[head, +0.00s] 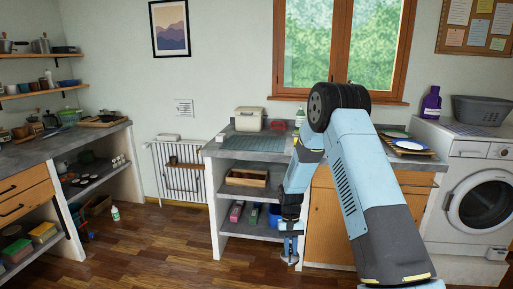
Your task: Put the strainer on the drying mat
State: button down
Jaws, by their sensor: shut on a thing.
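My gripper (290,247) hangs low in front of the middle counter, pointing down, below the level of the worktop. It is shut on a small grey thing (291,260), which I take to be the strainer; it is too small and partly covered to make out its shape. A flat blue-green mat (253,143), apparently the drying mat, lies on the middle worktop, up and to the left of my gripper. Its visible surface looks bare. My arm covers part of the worktop to the right of it.
A cream box (248,119) stands behind the mat. Open shelves under the worktop hold a wooden crate (247,178) and coloured boxes. Plates (409,145) lie at the worktop's right, beside a washing machine (475,195).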

aim_at(255, 142)
jog(key=u, duration=0.45)
jog(key=i, duration=1.4)
jog(key=z, duration=0.5)
